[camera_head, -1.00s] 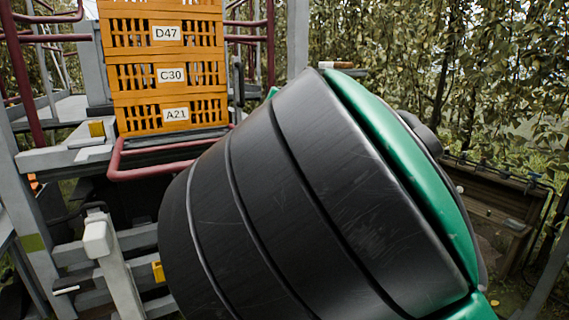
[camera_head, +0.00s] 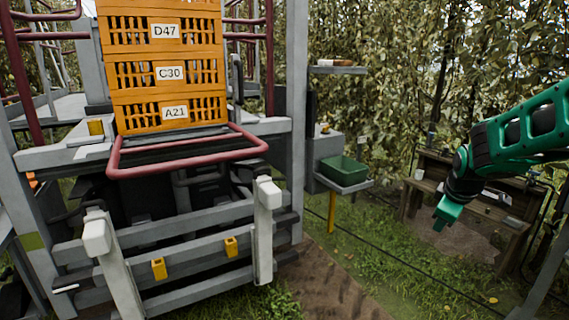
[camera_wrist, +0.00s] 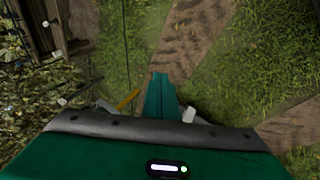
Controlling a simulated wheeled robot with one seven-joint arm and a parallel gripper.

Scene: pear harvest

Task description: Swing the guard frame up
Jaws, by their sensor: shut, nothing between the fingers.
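The guard frame (camera_head: 190,165) looks to be the dark red tube hoop in front of the orange crate stack in the head view. It lies about level, sticking out toward me from the foot of the stack. My gripper (camera_head: 445,215) is at the right of the head view, well apart from the hoop, with its green fingers pointing down. In the wrist view the fingers (camera_wrist: 161,98) are together with nothing between them, over grass and a dirt path. The hoop cannot be made out in the wrist view.
Orange crates (camera_head: 166,70) are stacked behind the hoop. Grey rails with white-capped posts (camera_head: 268,190) stand below and in front. A green bin (camera_head: 343,170) sits on a side shelf right of the grey upright. A wooden bench (camera_head: 470,205) stands behind my gripper. Grass between is open.

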